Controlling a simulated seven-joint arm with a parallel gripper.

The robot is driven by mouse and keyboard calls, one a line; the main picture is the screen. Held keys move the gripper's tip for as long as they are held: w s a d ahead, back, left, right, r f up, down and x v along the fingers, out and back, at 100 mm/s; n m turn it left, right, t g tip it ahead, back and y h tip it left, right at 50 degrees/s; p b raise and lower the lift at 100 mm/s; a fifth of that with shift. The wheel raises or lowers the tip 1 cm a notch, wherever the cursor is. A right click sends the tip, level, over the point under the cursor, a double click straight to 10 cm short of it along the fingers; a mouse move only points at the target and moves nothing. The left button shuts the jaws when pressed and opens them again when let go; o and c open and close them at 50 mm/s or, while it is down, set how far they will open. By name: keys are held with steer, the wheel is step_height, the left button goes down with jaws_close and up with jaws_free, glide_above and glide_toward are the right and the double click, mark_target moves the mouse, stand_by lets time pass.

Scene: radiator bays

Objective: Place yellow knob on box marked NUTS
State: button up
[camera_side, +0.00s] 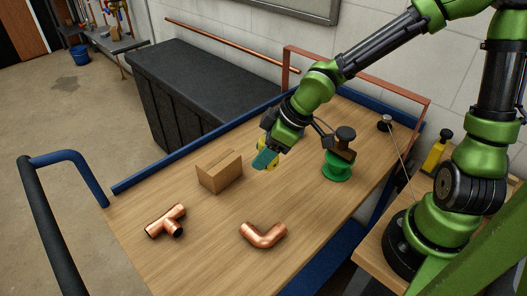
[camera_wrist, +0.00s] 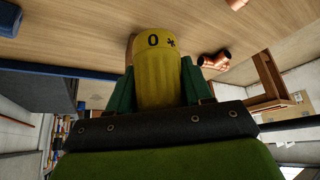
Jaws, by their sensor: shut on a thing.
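The yellow knob (camera_side: 273,166) is held in my gripper (camera_side: 266,160), mostly hidden behind a teal finger in the side view. In the wrist view a tan edge shows behind the knob, perhaps the box.
A copper tee (camera_side: 166,222) and a copper elbow (camera_side: 264,236) lie on the table (camera_side: 210,250) in front. A blue rail (camera_side: 190,148) runs along the back edge. Bare wood lies between the box and the elbow.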

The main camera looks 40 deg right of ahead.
steer(key=w+a+r+n, duration=0.2)
steer(key=w+a+r, duration=0.1)
steer(key=w+a, duration=0.4)
steer(key=r, duration=0.2)
glide_above(205, 160)
steer(key=s+d, duration=0.1)
steer(key=d, duration=0.1)
steer(key=shift+g+y, duration=0.4)
steer(key=f, duration=0.7)
steer(key=shift+s+a+f, duration=0.1)
steer(key=shift+s+f, duration=0.25)
steer(key=shift+f, duration=0.1)
steer(key=shift+f, duration=0.15)
steer(key=o, duration=1.1)
